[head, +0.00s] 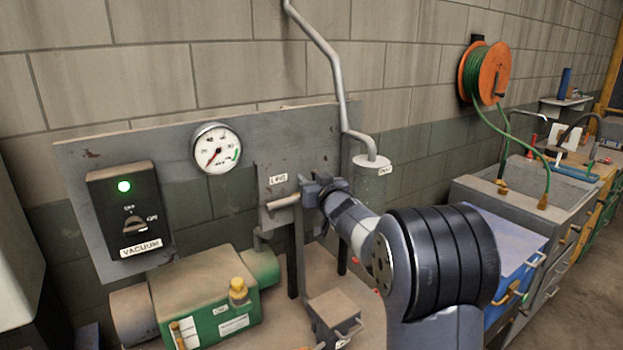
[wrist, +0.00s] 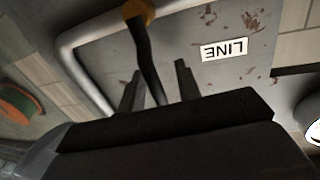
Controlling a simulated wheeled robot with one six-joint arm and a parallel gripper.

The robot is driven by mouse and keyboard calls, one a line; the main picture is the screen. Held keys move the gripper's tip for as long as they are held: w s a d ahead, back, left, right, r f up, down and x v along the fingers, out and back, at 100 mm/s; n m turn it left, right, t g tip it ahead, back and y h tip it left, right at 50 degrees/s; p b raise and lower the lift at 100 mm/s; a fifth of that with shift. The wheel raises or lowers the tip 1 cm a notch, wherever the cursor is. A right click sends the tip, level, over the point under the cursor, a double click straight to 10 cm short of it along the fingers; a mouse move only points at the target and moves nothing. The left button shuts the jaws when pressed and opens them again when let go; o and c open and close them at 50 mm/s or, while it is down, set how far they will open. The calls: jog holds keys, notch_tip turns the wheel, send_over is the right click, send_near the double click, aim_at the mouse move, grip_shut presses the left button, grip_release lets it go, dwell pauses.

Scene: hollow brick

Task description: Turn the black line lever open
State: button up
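The black line lever (wrist: 148,60) shows in the wrist view as a thin dark handle. It runs from a yellow-brown valve body (wrist: 138,12) at the top toward my gripper. My gripper (wrist: 158,84) is open, its two dark fingertips apart. The lever's lower end lies between the fingers in this view, nearer the left one; I cannot tell whether they touch. The white LINE label (wrist: 224,49) appears upside down on the grey plate (wrist: 262,62). In the head view my gripper (head: 311,190) is at the plate, right of the LINE label (head: 278,180). The lever cannot be made out there.
A pale pipe stub (head: 284,202) sticks out left of my gripper. A gauge (head: 216,148) and the VACUUM switch box (head: 127,210), its green light lit, are farther left. A green pump (head: 205,300) stands below. A canister (head: 371,182) with a pipe is close behind, right.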

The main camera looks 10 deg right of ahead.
grip_shut()
dwell(0.3)
dwell(0.4)
